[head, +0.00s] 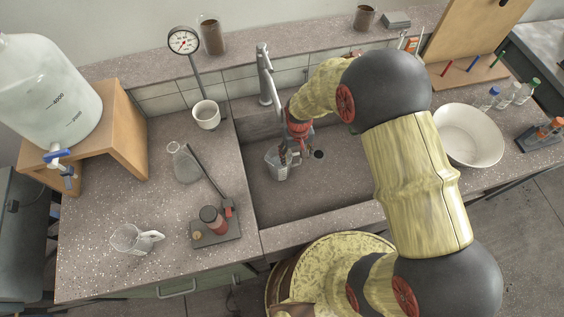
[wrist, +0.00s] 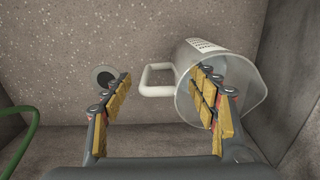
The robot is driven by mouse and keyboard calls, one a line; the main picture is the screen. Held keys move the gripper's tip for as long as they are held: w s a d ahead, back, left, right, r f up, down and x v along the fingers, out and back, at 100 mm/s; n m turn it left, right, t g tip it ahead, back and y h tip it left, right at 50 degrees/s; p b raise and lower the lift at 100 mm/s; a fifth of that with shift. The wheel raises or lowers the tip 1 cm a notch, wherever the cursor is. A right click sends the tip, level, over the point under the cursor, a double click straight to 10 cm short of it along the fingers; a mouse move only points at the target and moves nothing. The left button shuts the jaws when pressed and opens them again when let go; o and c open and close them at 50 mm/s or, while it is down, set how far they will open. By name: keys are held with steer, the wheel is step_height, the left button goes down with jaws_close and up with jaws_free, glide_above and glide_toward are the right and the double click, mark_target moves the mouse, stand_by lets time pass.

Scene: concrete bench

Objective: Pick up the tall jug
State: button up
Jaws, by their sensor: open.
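The tall jug (head: 278,170) is clear, with a white handle and a printed patch, and sits in the sink. In the wrist view the jug (wrist: 240,75) is at the right, its mouth toward the camera, and its handle (wrist: 157,80) points left. My gripper (head: 292,157) is over the sink at the jug. In the wrist view my gripper (wrist: 163,110) is open, with the handle between its fingers in the picture. The right finger overlaps the jug's mouth; I cannot tell whether it is inside or in front. Contact cannot be told.
The sink (head: 335,198) has steep walls and a drain (head: 319,154). A tap (head: 265,75) stands behind it. A smaller clear jug (head: 130,239), a flask (head: 186,163) and a stand with a dark red jar (head: 212,220) are left. A white bowl (head: 470,135) is right.

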step_height(320, 180, down, 7)
steer(key=b, duration=0.3)
steer(key=shift+w+f, duration=0.15)
steer(key=c, duration=1.5)
jaws_close()
